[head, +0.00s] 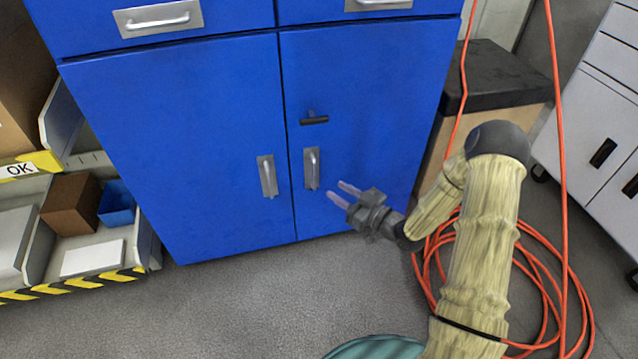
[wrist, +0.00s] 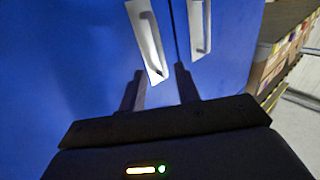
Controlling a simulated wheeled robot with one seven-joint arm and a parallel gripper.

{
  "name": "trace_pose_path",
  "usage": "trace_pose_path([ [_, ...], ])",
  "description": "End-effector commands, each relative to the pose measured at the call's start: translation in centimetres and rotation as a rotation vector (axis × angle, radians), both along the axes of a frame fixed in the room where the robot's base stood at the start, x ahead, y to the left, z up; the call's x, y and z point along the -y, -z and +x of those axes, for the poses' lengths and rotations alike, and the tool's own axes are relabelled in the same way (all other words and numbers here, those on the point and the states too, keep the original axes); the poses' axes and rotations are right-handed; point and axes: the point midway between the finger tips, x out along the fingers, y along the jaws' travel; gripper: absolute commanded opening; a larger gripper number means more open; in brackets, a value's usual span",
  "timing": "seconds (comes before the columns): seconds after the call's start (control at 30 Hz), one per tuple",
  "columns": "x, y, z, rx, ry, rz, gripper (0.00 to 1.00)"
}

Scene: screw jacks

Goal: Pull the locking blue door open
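The blue cabinet has two lower doors, both closed. The right door (head: 375,85) carries a dark lock lever (head: 314,120), lying roughly horizontal, above a silver pull handle (head: 311,168). The left door (head: 180,140) has its own silver handle (head: 267,176). My gripper (head: 338,191) is in front of the lower right door, a little right of and below its handle, apart from it in the picture. In the wrist view, the fingers of my gripper (wrist: 159,82) are spread with nothing between them.
Orange cable (head: 540,270) lies coiled on the floor at the right and hangs upward. A black-topped box (head: 495,80) stands right of the cabinet. A shelf with bins (head: 85,215) stands at the left. The grey floor (head: 250,300) before the doors is clear.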

Motion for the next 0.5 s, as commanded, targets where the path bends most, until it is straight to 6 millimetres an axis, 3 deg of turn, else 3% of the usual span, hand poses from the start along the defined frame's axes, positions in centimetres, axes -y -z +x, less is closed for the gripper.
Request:
trace_pose_path([
  [0.3, -4.4, 0.3, 3.6, 0.003, -0.002, 0.000, 0.32],
  [0.5, -6.0, 0.1, 5.0, 0.001, -0.001, 0.000, 0.32],
])
